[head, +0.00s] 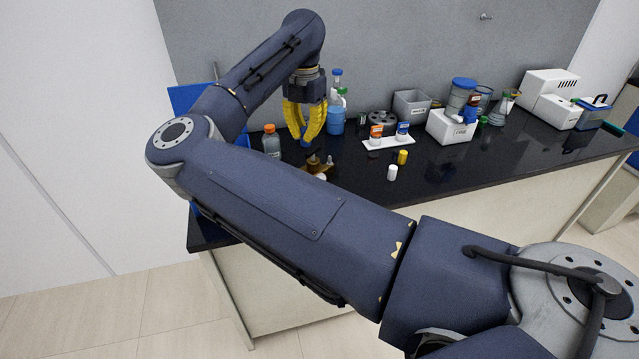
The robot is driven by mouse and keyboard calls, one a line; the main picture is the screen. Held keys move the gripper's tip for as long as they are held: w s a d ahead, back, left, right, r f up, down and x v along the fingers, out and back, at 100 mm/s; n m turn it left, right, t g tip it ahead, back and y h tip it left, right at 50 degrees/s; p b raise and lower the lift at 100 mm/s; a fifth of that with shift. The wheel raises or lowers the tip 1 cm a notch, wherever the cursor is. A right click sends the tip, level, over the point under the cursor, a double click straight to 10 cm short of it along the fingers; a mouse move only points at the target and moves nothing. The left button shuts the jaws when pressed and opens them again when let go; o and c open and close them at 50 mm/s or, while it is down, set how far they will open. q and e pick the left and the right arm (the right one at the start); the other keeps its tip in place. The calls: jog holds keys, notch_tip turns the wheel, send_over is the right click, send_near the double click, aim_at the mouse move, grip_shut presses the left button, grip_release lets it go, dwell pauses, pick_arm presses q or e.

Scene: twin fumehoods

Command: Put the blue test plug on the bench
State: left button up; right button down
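My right gripper (306,138), with yellow fingers, hangs pointing down above the left part of the black bench (440,190). Its fingertips come together around a small dark blue piece, which looks like the blue test plug (306,143). The plug is small and partly hidden by the fingers. Just below it is a brown-gold fixture (318,164), partly hidden behind my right forearm. I cannot tell whether the plug touches this fixture. My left gripper is not in view.
A bottle with an orange cap (271,142) stands left of the gripper, and a blue-liquid bottle (336,118) behind it. A white tray (388,142) holds small jars. White (392,173) and yellow (402,157) cylinders stand nearby. The bench's front right is clear.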

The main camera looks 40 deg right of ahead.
notch_tip(320, 180, down, 18)
jog(key=shift+f, duration=0.2)
dwell(0.5)
jog(key=shift+f, duration=0.2)
jog(key=c, duration=1.6)
grip_release()
jog(key=shift+r, duration=0.15)
jog(key=r, duration=1.2)
jog(key=shift+w+d, duration=0.15)
jog(key=shift+d, duration=0.05)
jog(key=shift+r, duration=0.1)
